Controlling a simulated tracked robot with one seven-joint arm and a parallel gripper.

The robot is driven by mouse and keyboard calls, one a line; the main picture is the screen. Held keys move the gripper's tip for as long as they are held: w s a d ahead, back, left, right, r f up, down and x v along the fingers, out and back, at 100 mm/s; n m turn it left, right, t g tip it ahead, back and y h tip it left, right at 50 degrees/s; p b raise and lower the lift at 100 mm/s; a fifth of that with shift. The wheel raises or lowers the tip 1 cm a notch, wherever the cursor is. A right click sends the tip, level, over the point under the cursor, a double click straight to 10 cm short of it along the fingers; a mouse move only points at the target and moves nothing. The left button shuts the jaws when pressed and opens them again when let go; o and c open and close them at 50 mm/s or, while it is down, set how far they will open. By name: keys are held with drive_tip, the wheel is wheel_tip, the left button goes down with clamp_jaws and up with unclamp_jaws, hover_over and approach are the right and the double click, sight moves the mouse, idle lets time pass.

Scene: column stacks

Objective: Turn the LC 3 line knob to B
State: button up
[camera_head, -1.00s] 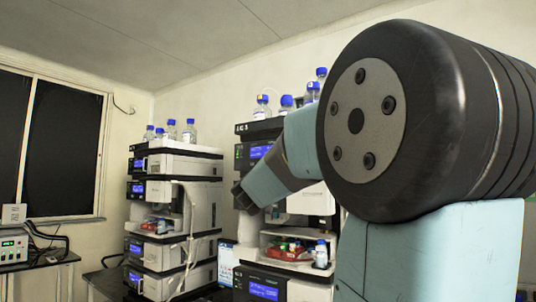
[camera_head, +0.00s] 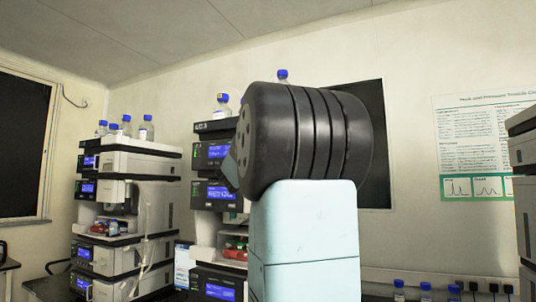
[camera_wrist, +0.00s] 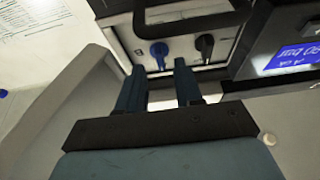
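In the wrist view my gripper (camera_wrist: 160,70) is open and empty, its two dark blue fingers apart. A blue knob (camera_wrist: 158,50) on a panel lies just ahead, close to the gap between the fingertips. A black knob (camera_wrist: 205,46) sits to its right on the same panel. I cannot tell whether either finger touches a knob, and no position letters are readable. In the head view the stack marked LC 3 (camera_head: 203,126) stands left of my arm, which hides its right side.
A dark bar handle (camera_wrist: 190,22) crosses above the knobs, and a lit blue display (camera_wrist: 295,57) is to the right. Another instrument stack (camera_head: 125,195) stands at left in the head view. A unit's edge (camera_head: 526,210) is at far right, with several capped bottles (camera_head: 425,290) low down.

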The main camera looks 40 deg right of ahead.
drive_tip(key=shift+x, duration=1.4)
clamp_jaws()
drive_tip(key=shift+a, duration=0.1)
